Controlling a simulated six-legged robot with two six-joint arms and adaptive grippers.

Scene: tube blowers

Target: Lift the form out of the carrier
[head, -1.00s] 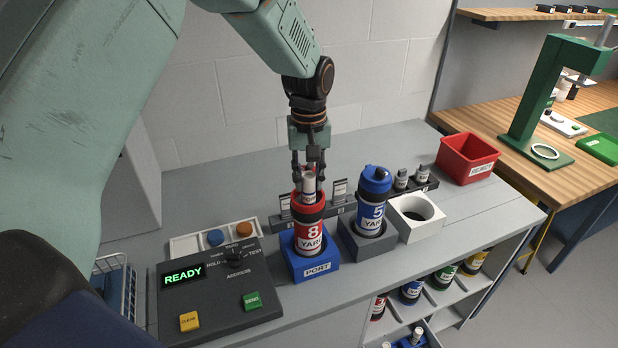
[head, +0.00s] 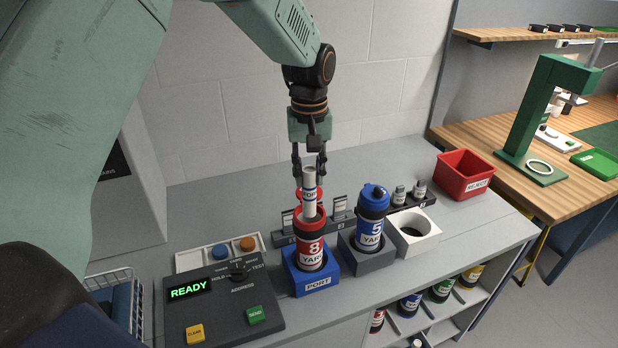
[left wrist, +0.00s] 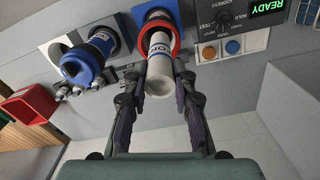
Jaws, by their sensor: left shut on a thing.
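The form is a white roll with a blue band (head: 309,192). It stands upright, its lower end at or just inside the open top of the red carrier marked 8 (head: 311,247). The carrier stands in the blue PORT block (head: 317,285). My left gripper (head: 309,172) is shut on the upper part of the form, above the carrier. In the left wrist view the form (left wrist: 160,68) lies between the two fingers, with the carrier's red rim (left wrist: 176,42) around it. Whether its lower end has cleared the rim is hidden. My right gripper is not in view.
A blue carrier marked 5 (head: 370,222) stands in a grey block just right. A white block with a round hole (head: 413,236), small grey cylinders and a red bin (head: 465,175) are farther right. The control panel (head: 220,305) reads READY at left.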

